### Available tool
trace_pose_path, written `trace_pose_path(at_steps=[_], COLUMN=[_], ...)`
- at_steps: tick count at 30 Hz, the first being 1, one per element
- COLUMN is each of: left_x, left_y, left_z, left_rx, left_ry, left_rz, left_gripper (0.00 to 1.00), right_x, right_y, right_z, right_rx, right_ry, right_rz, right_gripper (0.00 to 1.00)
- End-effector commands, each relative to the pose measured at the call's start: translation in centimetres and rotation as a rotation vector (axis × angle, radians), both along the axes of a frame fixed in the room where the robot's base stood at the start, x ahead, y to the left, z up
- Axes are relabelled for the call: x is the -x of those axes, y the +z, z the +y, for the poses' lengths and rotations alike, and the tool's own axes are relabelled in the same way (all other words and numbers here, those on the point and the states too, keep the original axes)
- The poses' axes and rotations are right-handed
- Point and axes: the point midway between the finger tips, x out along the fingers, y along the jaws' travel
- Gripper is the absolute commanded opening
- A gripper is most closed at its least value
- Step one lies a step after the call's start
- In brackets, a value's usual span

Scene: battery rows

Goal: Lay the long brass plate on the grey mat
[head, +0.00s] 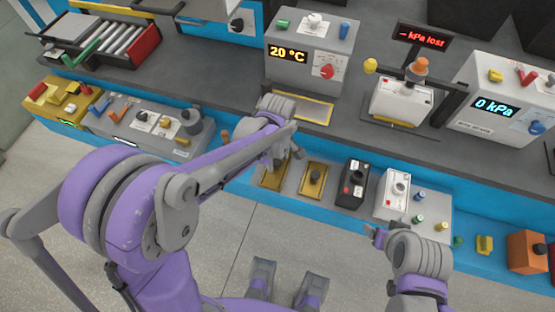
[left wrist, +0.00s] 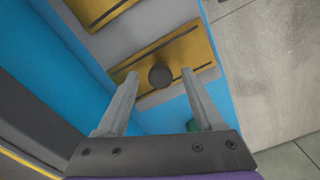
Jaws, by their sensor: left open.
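Two brass plates lie side by side on a pale grey surface (head: 345,216) on the low blue shelf. The right plate (head: 314,188) has a dark knob. The left plate (head: 268,182) is partly hidden by my left gripper (head: 287,158). In the left wrist view, a brass plate (left wrist: 205,52) has a dark round knob (left wrist: 161,76), which appears between the fingers of my open left gripper (left wrist: 160,75). Another brass plate (left wrist: 95,8) shows at the top. I cannot tell which plate is the long one. My right gripper (head: 374,232) is at the shelf's front edge; its fingers are unclear.
A black-fronted box (head: 352,184) and a white box (head: 393,194) stand right of the plates. A yellow-framed panel (head: 303,108) lies before the 20 °C machine (head: 309,53) on the upper counter. Open floor (head: 215,235) lies in front.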

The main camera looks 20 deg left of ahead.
Motion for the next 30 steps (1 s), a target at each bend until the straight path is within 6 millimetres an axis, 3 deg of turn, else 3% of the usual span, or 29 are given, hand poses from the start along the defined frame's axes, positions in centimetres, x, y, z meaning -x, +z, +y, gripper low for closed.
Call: trace_pose_path(at_steps=[12,20,23,30], left_x=[0.0,0.4,2.0,8.9], left_y=[8.7,11.0,11.5,11.7], left_z=[0.0,0.2,0.8,3.3], left_rx=[0.000,0.001,0.003,-0.054], left_ry=[0.000,-0.026,-0.118,-0.574], left_rz=[0.000,-0.011,-0.048,-0.234], left_gripper=[0.69,0.69,0.69,0.69], right_x=[-0.2,-0.2,-0.2,-0.2], right_y=[1.3,1.5,1.5,1.5], right_z=[0.0,0.0,0.0,0.0], right_rx=[0.000,0.000,0.000,0.000], right_ry=[0.000,0.000,0.000,0.000], right_rz=[-0.004,-0.005,-0.005,-0.005], right_gripper=[0.74,0.74,0.74,0.74])
